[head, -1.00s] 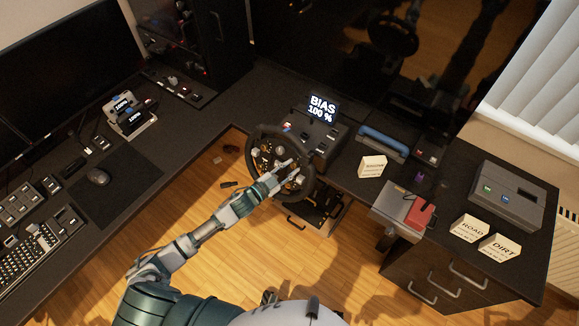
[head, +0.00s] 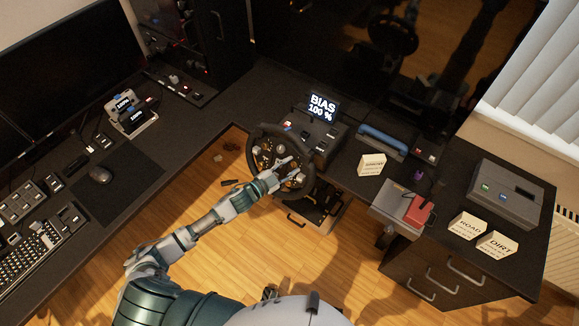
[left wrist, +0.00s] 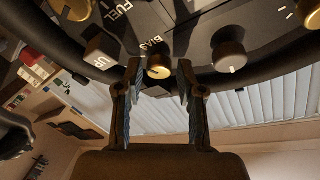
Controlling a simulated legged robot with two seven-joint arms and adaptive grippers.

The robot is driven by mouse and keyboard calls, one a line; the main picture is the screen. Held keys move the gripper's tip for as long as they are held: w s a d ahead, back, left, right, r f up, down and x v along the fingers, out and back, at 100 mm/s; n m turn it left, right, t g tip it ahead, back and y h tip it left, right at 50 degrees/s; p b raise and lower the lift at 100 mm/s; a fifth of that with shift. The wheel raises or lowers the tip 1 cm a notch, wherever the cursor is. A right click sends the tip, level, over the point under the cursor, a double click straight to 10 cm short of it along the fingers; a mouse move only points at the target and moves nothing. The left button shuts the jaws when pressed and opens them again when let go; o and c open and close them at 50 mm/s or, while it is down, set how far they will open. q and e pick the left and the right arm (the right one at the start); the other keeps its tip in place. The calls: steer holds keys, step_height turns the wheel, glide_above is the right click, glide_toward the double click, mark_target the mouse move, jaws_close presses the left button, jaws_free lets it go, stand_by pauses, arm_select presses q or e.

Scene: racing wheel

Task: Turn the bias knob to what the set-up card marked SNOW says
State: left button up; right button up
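The steering wheel (head: 252,155) carries several knobs on its face. In the left wrist view the bias knob (left wrist: 158,66), a small gold-rimmed knob under the word BIAS, lies between the fingers of my left gripper (left wrist: 160,78). The fingers are open, one on each side, with visible gaps; contact is not clear. In the head view my left gripper (head: 291,169) is over the right part of the wheel and the knob cannot be made out. The display (head: 322,106) reads BIAS 100 %. The SNOW card (head: 372,165) stands right of the wheel; its small print is unreadable. My right gripper is not in view.
The ROAD card (head: 468,226) and DIRT card (head: 497,244) stand at the right, before a grey box (head: 507,194). A red object (head: 418,210) is left of them. In the left wrist view, a grey knob (left wrist: 229,57) and a light knob (left wrist: 102,52) flank the bias knob.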

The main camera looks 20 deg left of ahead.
arm_select(q)
steer(key=shift+s+a+f, duration=0.1)
steer(key=shift+s+a, duration=0.15)
steer(key=shift+s, duration=0.1)
steer(key=v, duration=1.1)
steer(key=shift+a, duration=0.1)
steer(key=a+f+n+y, duration=0.4)
steer(key=a+f+y, duration=0.15)
steer(key=f, duration=0.95)
steer(key=s+a+f+n+g+y, duration=0.2)
steer(key=s+f, duration=0.3)
steer(key=f, duration=0.4)
steer(key=s+a+f+n+g+y, duration=0.1)
steer(key=s+a+f+n+g, duration=0.2)
steer(key=f, duration=0.6)
steer(key=s+d+f+g, duration=0.2)
steer(key=s+f, duration=0.4)
steer(key=s, duration=0.5)
steer(key=s+d+f+n+g, duration=0.1)
steer(key=s+d+f+g, duration=0.2)
steer(key=s+f, duration=0.3)
steer(key=s+d+f+n+g, duration=0.1)
steer(key=s+d+f+g, duration=0.2)
steer(key=s+f, duration=0.4)
steer(key=s+d+y, duration=0.1)
steer(key=s, duration=0.8)
steer(key=shift+s+d, duration=0.2)
steer(key=shift+d, duration=0.05)
